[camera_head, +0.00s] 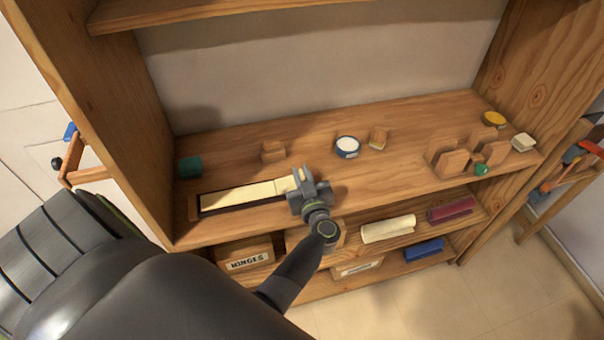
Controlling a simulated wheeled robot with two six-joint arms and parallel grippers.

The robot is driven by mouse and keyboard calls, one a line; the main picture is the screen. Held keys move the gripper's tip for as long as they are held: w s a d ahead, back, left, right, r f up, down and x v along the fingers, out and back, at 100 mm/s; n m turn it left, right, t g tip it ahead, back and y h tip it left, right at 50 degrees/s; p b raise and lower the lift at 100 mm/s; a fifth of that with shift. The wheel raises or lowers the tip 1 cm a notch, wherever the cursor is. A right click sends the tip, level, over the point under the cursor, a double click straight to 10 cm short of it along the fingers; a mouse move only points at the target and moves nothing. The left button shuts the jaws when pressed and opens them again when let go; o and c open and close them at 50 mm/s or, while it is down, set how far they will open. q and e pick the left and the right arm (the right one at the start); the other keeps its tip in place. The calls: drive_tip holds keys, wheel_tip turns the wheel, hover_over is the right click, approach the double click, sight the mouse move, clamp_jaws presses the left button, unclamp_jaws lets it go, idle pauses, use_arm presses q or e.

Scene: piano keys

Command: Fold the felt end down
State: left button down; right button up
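A long cream strip (240,195), which looks like the felt, lies in a dark shallow wooden tray (193,208) on the left part of the middle shelf. My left gripper (302,180) is at the strip's right end, with its fingers over or beside that end. The gripper body covers the end, so I cannot tell whether the fingers are shut on it. A crease or joint shows across the strip just left of the gripper. My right gripper is not in view.
Behind the strip on the shelf (390,172) stand a teal block (189,167), a wooden block (272,151), a round white-topped tin (347,147) and another small block (378,138). Wooden holders (452,161) stand at right. Rolled cloths (388,229) lie below. The shelf's middle right is clear.

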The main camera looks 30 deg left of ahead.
use_arm(q)
drive_tip(key=shift+r, duration=0.1)
drive_tip(key=shift+s+a+r+n+p, duration=0.2)
drive_tip(key=shift+r+n+p, duration=0.45)
drive_tip(key=shift+p, duration=0.3)
drive_tip(key=shift+s+a+r+n+p, duration=0.1)
drive_tip(key=shift+s+r+n+p, duration=0.15)
drive_tip(key=shift+n+p, duration=0.45)
drive_tip(key=shift+s+a+r+n, duration=0.1)
drive_tip(key=shift+a+n, duration=0.05)
drive_tip(key=shift+n, duration=0.4)
